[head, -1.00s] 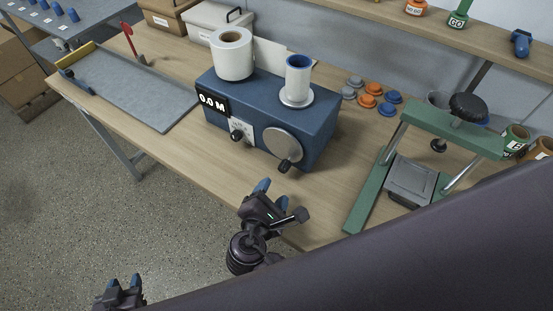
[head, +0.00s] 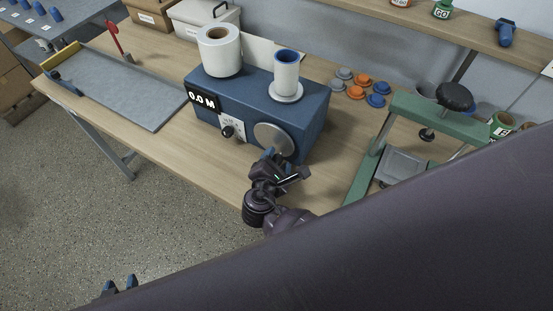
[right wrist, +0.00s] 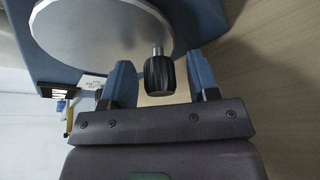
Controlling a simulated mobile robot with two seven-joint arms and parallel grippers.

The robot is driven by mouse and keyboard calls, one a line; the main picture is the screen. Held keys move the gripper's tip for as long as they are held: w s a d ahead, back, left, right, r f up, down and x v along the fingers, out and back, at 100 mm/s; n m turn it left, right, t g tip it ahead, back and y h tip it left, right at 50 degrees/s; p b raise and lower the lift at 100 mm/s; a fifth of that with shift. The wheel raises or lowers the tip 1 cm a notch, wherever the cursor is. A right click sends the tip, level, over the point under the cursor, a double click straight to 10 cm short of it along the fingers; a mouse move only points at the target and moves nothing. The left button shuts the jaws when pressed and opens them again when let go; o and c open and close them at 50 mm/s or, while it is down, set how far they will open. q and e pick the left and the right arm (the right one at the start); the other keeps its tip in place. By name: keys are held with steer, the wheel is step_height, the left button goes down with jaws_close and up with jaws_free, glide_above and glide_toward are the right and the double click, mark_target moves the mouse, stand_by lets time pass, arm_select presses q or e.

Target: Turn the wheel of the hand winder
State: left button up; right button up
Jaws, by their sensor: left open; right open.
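The hand winder is a blue box (head: 232,105) on the wooden bench, with a display reading 0.0 M. A white paper roll (head: 219,55) stands on its left top and a blue-cored white spool (head: 286,72) on its right top. Its silver wheel (head: 273,138) is on the front face and fills the upper part of the right wrist view (right wrist: 95,35). The wheel's black knob (right wrist: 159,75) sits between the blue fingers of my right gripper (right wrist: 160,82), which is open, with a gap on each side. My left gripper (head: 120,285) is open at the lower left, away from the bench.
A green press (head: 440,118) stands right of the winder. Several grey, orange and blue caps (head: 360,87) lie behind it. A grey cutting board (head: 120,90) lies at the left. Bench in front of the winder's left is clear.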

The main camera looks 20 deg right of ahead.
steer(key=c, duration=0.9)
steer(key=shift+w+a+f+m+t+b, duration=0.1)
steer(key=shift+w+f+m+t+b, duration=0.25)
steer(key=shift+m+b, duration=0.65)
steer(key=shift+a+t+b, duration=0.1)
steer(key=shift+t+b, duration=0.25)
steer(key=shift+b, duration=0.35)
arm_select(q)
steer(key=shift+w+d+f, duration=0.1)
steer(key=shift+w+f, duration=0.5)
steer(key=shift+f, duration=0.2)
arm_select(e)
steer(key=o, duration=0.9)
